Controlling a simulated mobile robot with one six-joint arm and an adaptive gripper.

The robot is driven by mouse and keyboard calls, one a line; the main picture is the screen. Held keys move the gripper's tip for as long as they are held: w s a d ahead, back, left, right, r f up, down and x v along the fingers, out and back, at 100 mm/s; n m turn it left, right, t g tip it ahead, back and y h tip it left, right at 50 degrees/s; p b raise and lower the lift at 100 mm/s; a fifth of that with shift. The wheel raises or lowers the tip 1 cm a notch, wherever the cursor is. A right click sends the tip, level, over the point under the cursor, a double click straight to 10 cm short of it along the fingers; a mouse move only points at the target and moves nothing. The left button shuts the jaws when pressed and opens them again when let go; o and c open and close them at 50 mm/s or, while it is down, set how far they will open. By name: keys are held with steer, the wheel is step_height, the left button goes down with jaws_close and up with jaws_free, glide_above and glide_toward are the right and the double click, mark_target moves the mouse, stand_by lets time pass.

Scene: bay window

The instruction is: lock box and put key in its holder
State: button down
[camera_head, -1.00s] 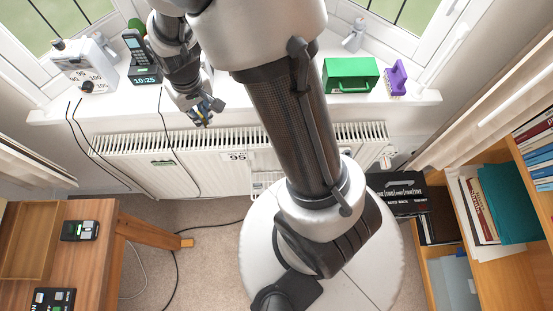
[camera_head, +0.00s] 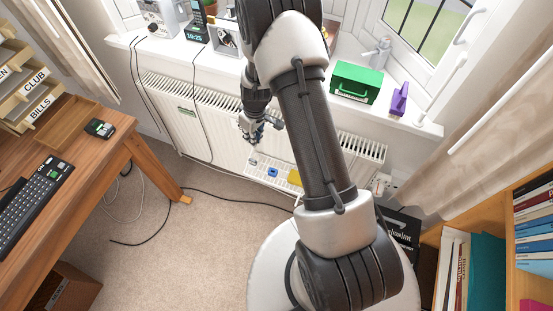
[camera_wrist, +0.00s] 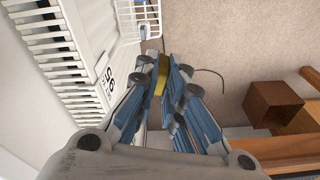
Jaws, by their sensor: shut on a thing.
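The green box (camera_head: 356,83) stands on the right part of the windowsill with its lid down; whether it is locked cannot be seen. A purple stand (camera_head: 399,98), possibly the key holder, is just right of it. My gripper (camera_head: 246,132) is in front of the radiator, to the left of the box and lower than the sill. In the wrist view my gripper (camera_wrist: 163,72) is shut on a small yellow piece (camera_wrist: 161,76), probably the key. Its shape is mostly hidden by the fingers.
A white wire basket (camera_head: 262,176) on the radiator (camera_head: 215,118) holds a blue item (camera_head: 272,172) and a yellow item (camera_head: 294,178). A wooden desk (camera_head: 75,165) is at left, a bookshelf (camera_head: 490,225) at right. Cables (camera_head: 225,198) cross the carpet.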

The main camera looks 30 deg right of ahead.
steer(key=d+f+n, duration=0.1)
steer(key=d+f, duration=0.2)
steer(key=f, duration=0.5)
steer(key=s+d+f+n, duration=0.1)
steer(key=d+f, duration=0.3)
steer(key=f, duration=0.5)
steer(key=shift+n+b, duration=0.45)
steer(key=shift+n, duration=0.25)
steer(key=shift+f+b, duration=0.2)
steer(key=shift+b, duration=0.45)
step_height(320, 180, down, 6)
steer(key=b, duration=0.6)
steer(key=shift+r, duration=0.2)
steer(key=shift+b, duration=0.75)
steer(key=shift+f, duration=1.6)
steer(key=c, duration=1.6)
jaws_free()
